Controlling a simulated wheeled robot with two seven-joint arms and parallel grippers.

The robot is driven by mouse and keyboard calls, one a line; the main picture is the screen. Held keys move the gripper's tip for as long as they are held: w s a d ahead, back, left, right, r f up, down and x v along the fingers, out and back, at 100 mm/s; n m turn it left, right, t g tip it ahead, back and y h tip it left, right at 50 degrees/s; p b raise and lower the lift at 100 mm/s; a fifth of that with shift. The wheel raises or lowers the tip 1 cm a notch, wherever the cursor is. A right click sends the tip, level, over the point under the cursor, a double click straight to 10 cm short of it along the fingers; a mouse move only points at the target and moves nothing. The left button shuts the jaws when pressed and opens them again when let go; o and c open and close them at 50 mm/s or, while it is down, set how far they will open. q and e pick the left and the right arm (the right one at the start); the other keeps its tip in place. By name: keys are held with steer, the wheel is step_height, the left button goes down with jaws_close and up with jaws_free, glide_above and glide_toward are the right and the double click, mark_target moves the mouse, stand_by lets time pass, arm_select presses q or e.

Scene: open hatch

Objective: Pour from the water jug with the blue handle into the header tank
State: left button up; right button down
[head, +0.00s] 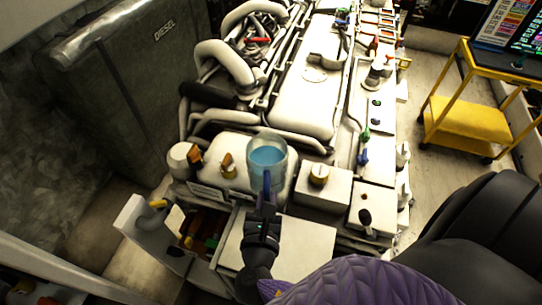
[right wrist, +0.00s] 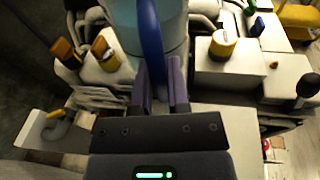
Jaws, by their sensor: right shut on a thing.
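The clear water jug (head: 279,157) holds blue water and is seen from above, looking roughly upright. Its blue handle (right wrist: 151,40) is between the fingers of my right gripper (head: 265,200), which is shut on it. The right gripper also shows in the right wrist view (right wrist: 160,88). A white tank with a brass filler neck (head: 228,168), which looks like the header tank (head: 212,152), is just left of the jug. The neck also shows in the right wrist view (right wrist: 105,52), left of the jug. No water stream is visible. My left gripper is out of view.
A white box with a yellow-and-white cap (head: 318,175) is right of the jug. The white engine (head: 305,100) with pipes lies behind. A yellow cart (head: 465,120) stands at the far right.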

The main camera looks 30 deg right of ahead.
steer(key=shift+w+d, duration=0.35)
steer(key=shift+w, duration=0.05)
steer(key=shift+s+a+r, duration=0.1)
steer(key=shift+s+a, duration=0.15)
steer(key=shift+s, duration=0.05)
steer(key=shift+h, duration=0.3)
steer(key=shift+f+m+b, duration=0.3)
steer(key=shift+f+b, duration=0.05)
steer(key=shift+b, duration=0.15)
step_height(320, 180, down, 3)
steer(key=shift+r+b, duration=0.1)
steer(key=shift+b, duration=1.05)
steer(key=r+p, duration=0.1)
steer(key=p, duration=0.1)
steer(key=r+g+p, duration=0.1)
steer(key=p, duration=0.2)
steer(key=r+y+p, duration=0.1)
steer(key=p, duration=0.2)
steer(key=shift+s+a+r+g, duration=0.2)
steer(key=shift+s+a+g, duration=0.1)
steer(key=shift+g, duration=0.1)
steer(key=shift+f, duration=0.2)
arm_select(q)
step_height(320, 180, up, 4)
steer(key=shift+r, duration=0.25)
